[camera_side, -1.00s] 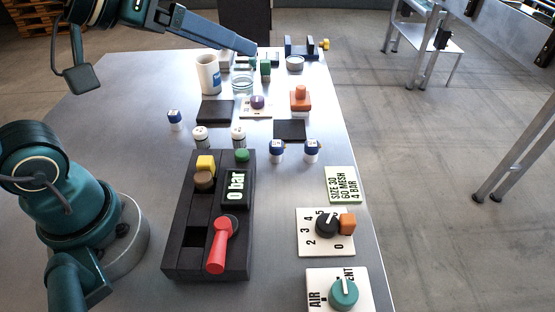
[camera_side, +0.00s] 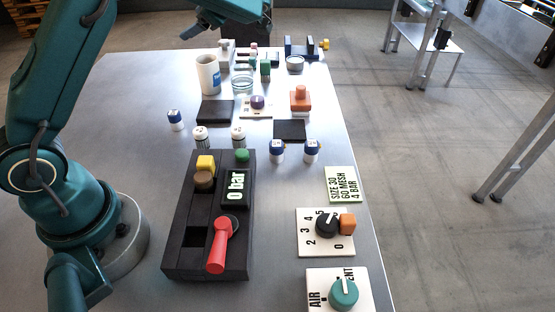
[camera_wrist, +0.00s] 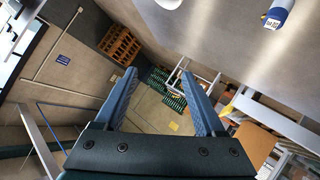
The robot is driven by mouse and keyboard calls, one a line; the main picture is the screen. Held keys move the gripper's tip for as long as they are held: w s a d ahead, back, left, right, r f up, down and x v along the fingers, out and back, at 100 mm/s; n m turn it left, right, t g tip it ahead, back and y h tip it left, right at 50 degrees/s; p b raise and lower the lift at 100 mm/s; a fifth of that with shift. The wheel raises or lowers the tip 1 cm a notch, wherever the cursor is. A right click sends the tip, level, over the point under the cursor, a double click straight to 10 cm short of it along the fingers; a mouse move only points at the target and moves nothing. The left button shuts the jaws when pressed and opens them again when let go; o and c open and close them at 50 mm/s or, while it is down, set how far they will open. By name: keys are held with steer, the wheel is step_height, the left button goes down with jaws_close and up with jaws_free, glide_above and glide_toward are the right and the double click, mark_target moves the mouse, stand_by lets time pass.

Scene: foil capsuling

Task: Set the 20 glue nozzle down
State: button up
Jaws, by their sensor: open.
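My gripper (camera_wrist: 159,74) is open in the wrist view, with nothing between its two blue fingers. Small blue-and-white pieces stand on the table: one at the left (camera_side: 175,120) and two at the right (camera_side: 277,151) (camera_side: 312,151). Two white pieces with dark bands (camera_side: 201,137) (camera_side: 239,137) stand behind the black panel. The labels are too small to tell which is the 20 glue nozzle. One blue-and-white piece (camera_wrist: 279,14) shows at the wrist view's top right, apart from my fingers.
A black panel (camera_side: 178,262) with a red lever (camera_side: 219,246) reads 0 bar. Two dial plates (camera_side: 312,243) (camera_side: 320,280) and a sign (camera_side: 342,185) lie at the right edge. A white mug (camera_side: 208,75), dark pads (camera_side: 215,111) (camera_side: 290,130) and an orange block (camera_side: 300,100) stand farther back.

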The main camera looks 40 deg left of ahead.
mark_target(177, 113)
steer(key=s+d+f+g, duration=0.1)
steer(key=s+f+g, duration=0.1)
steer(key=f, duration=0.3)
steer(key=s+d+f+g, duration=0.1)
steer(key=s+f+g, duration=0.2)
steer(key=f, duration=0.3)
steer(key=s+d+f+g+h, duration=0.1)
steer(key=s+f+g, duration=0.1)
steer(key=f, duration=0.3)
steer(key=shift+s+d+f, duration=0.25)
steer(key=shift+d, duration=0.1)
steer(key=shift+x, duration=2.55)
jaws_close()
